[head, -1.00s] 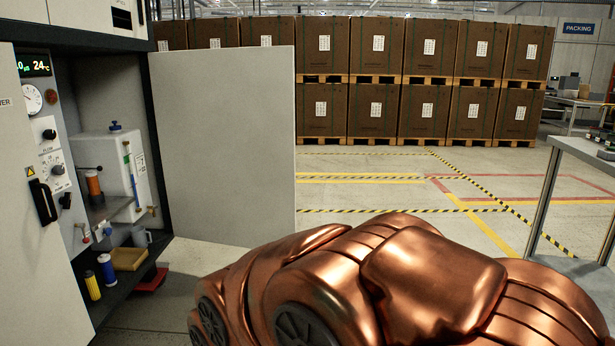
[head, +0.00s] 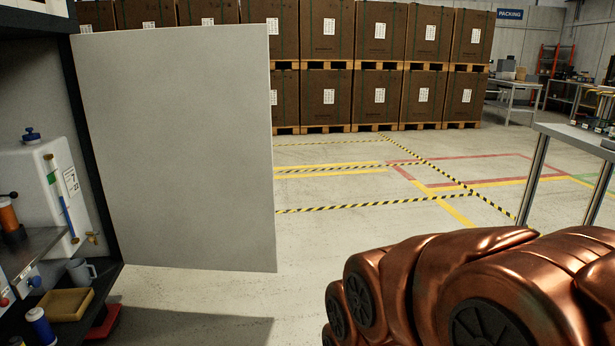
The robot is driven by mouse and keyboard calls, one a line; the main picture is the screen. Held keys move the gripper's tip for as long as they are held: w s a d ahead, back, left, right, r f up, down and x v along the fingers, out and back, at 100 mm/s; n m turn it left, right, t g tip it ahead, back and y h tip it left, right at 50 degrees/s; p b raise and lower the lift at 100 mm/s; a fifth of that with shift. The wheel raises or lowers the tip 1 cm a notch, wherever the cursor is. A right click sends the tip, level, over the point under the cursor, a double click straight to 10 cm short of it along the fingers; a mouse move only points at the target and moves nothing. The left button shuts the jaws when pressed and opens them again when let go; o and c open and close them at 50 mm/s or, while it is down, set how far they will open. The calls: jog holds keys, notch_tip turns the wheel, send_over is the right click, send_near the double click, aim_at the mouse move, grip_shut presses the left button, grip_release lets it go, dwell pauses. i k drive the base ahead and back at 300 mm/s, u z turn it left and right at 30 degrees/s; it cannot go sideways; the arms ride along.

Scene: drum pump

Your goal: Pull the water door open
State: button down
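A flat, light grey door panel (head: 178,150) stands swung out from the right side of the cabinet (head: 97,140). The cabinet's inside is open to view on its left. Inside, a white tank (head: 38,190) with a blue cap and a sight tube stands on a shelf. I see no handle on the side of the panel facing me. My copper arm fills the lower right, apart from the panel in the picture. My gripper is not in view.
Clear floor (head: 330,235) with striped tape lies right of the panel. Boxes on pallets (head: 325,95) stand behind. A metal-legged table (head: 575,135) is at the right. A yellow tray (head: 65,304) and grey mug (head: 80,270) sit low in the cabinet.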

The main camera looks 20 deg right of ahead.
aim_at(179, 123)
jog(key=z, duration=0.15)
jog(key=i, duration=0.65)
jog(key=u, duration=0.6)
jog(key=i, duration=0.65)
jog(key=u, duration=0.5)
